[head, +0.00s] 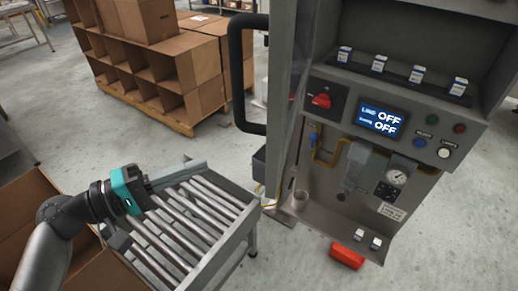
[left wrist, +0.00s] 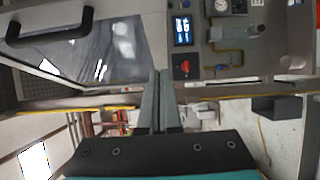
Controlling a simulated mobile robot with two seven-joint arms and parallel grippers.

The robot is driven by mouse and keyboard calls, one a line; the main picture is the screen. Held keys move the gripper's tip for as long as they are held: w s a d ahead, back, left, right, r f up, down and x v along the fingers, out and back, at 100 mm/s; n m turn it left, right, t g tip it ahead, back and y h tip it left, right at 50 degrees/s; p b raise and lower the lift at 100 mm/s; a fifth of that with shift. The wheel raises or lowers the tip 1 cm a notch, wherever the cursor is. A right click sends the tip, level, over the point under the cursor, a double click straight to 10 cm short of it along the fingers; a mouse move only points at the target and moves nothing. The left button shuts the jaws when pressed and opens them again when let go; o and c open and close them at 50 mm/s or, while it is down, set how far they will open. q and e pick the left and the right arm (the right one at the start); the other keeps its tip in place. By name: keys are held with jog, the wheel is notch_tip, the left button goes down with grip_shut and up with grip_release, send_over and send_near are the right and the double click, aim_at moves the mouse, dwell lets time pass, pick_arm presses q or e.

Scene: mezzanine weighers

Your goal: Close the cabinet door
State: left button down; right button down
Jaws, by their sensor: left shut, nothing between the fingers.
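The cabinet (head: 400,209) stands at the right in the head view with its interior and controls exposed. Its grey-framed door (head: 282,90) stands open at the cabinet's left side, seen nearly edge-on. A black bar handle (head: 238,75) sticks out to the left of the door. In the left wrist view the handle (left wrist: 50,27) is at upper left, beside the door's clear pane (left wrist: 115,50). My left gripper (head: 204,164) is shut and empty above the roller conveyor, left of and lower than the handle, apart from the door. My right gripper is not in view.
The roller conveyor (head: 225,234) lies under my left gripper. An open cardboard box (head: 22,200) is at the left. Cardboard cartons on a pallet (head: 175,122) stand behind. A red object (head: 346,256) is near the cabinet's base. Clear floor lies at the lower right.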

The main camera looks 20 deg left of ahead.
pick_arm(q)
jog(key=s+d+p+x, duration=0.1)
jog(key=s+p+x, duration=0.1)
jog(key=x, duration=1)
jog(key=shift+d+f+p, duration=0.15)
jog(key=shift+d+p, duration=0.3)
jog(key=shift+p, duration=0.4)
